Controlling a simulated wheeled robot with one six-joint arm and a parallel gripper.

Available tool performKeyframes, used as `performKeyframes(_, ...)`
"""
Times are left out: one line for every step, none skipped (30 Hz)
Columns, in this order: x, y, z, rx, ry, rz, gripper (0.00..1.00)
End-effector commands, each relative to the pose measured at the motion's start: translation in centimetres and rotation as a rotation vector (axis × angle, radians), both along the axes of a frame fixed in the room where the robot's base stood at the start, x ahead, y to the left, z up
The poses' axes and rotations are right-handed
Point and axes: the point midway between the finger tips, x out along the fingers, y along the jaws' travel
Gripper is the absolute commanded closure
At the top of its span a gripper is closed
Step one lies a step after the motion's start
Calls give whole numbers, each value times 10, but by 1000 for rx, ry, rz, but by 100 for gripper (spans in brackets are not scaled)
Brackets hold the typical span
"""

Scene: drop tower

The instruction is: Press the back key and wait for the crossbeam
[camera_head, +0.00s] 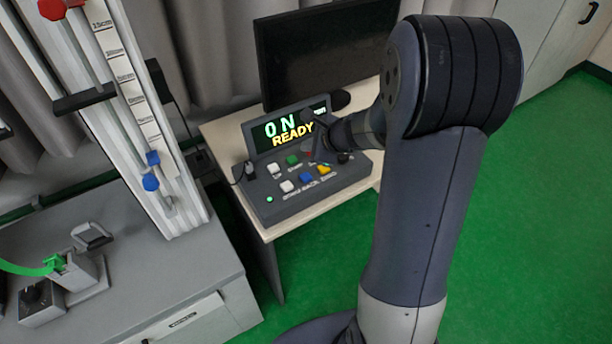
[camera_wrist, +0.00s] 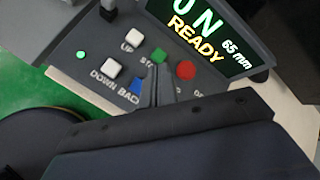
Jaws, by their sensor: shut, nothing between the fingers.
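The blue key (camera_head: 306,178) sits in the front row; in the wrist view the blue key (camera_wrist: 136,86) is by the label "BACK". My gripper (camera_head: 318,152) is shut and empty over the keys. In the wrist view its dark tips (camera_wrist: 154,90) are just right of the blue key; I cannot tell whether they touch anything. A dark crossbeam (camera_head: 85,99) sits across the white tower at the left.
A green key (camera_head: 292,160), white keys (camera_head: 288,187) and a yellow key (camera_head: 324,170) are close around. A red key (camera_wrist: 186,70) shows in the wrist view. A black monitor (camera_head: 325,50) stands behind the box. A grey bench (camera_head: 150,290) is at the left.

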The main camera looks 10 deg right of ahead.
Motion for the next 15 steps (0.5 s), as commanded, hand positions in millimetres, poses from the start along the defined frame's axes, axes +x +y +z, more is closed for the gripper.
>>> performKeyframes(0,0,-6,1,1,0,100)
performKeyframes(0,0,-9,1,1,0,100)
performKeyframes(0,0,-12,1,1,0,100)
performKeyframes(0,0,-16,1,2,-1,100)
performKeyframes(0,0,-19,1,2,-1,100)
performKeyframes(0,0,-24,1,2,-1,100)
performKeyframes(0,0,-29,1,1,0,100)
performKeyframes(0,0,-33,1,1,0,100)
performKeyframes(0,0,-39,1,2,0,100)
performKeyframes(0,0,-44,1,2,0,100)
performKeyframes(0,0,-48,1,2,0,100)
performKeyframes(0,0,-54,1,2,0,100)
performKeyframes(0,0,-59,1,1,0,100)
performKeyframes(0,0,-63,1,1,0,100)
performKeyframes(0,0,-68,0,0,0,100)
